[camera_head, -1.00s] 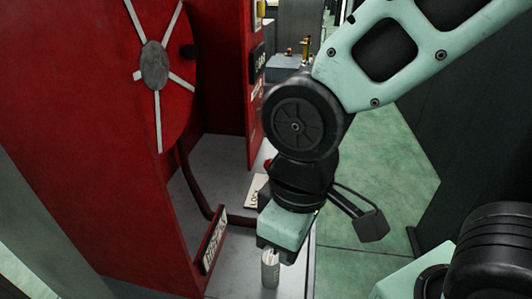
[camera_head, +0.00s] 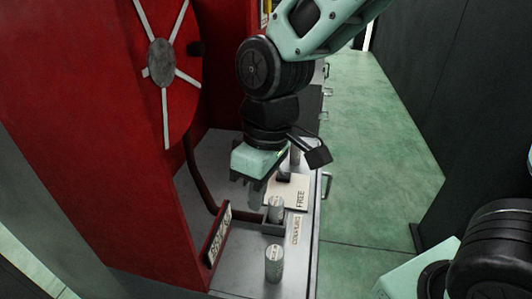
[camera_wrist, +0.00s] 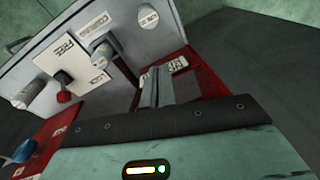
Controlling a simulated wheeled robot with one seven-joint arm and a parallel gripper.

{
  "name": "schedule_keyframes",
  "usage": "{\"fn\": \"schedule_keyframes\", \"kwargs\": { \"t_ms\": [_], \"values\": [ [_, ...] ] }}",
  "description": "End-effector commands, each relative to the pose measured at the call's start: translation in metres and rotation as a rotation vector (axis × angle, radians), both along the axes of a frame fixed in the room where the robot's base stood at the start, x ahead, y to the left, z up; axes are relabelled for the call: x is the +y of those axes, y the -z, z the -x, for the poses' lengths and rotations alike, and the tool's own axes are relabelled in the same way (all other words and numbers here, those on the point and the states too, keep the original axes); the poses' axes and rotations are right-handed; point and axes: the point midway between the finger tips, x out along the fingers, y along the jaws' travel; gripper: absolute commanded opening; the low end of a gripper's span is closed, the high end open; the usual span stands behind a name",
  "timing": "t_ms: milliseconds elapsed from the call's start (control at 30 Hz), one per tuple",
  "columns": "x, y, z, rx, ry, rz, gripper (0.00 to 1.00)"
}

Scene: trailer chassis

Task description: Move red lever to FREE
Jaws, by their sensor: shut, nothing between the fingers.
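The red lever's knob (camera_wrist: 64,96) shows in the wrist view at the left, on a short black stem rising from a white plate (camera_wrist: 52,62). The plate reads FREE at its upper part, with a label that looks like LOCK to the right of the knob. In the head view the plate with FREE (camera_head: 300,195) shows on the grey deck, and the red knob is hidden behind my gripper. My gripper (camera_head: 256,190) points down beside the plate, on its left. In the wrist view its fingers (camera_wrist: 156,86) are together, empty, and apart from the lever, to its right.
Several grey cylindrical posts (camera_head: 274,264) stand on the deck. A red cabinet with a spoked wheel (camera_head: 161,62) rises at the left. A blue knob (camera_wrist: 20,152) shows at lower left in the wrist view. The green floor (camera_head: 375,150) at the right is clear.

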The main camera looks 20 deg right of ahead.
Motion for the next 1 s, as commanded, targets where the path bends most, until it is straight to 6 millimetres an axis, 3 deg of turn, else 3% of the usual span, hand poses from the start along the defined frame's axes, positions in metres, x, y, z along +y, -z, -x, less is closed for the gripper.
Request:
{"fn": "schedule_keyframes", "kwargs": {
  "t_ms": [33, 200, 300, 433, 633, 1000],
  "values": [
    [-0.003, -0.002, -0.03, 0.0, -0.003, -0.016, 0.0],
    [-0.032, 0.006, -0.126, -0.042, -0.064, -0.042, 0.0],
    [-0.06, 0.016, -0.174, -0.072, -0.104, -0.033, 0.0],
    [-0.095, 0.027, -0.22, -0.107, -0.157, -0.01, 0.0],
    [-0.128, 0.038, -0.254, -0.138, -0.21, 0.022, 0.0],
    [-0.133, 0.04, -0.259, -0.142, -0.222, 0.027, 0.0]
  ]
}}
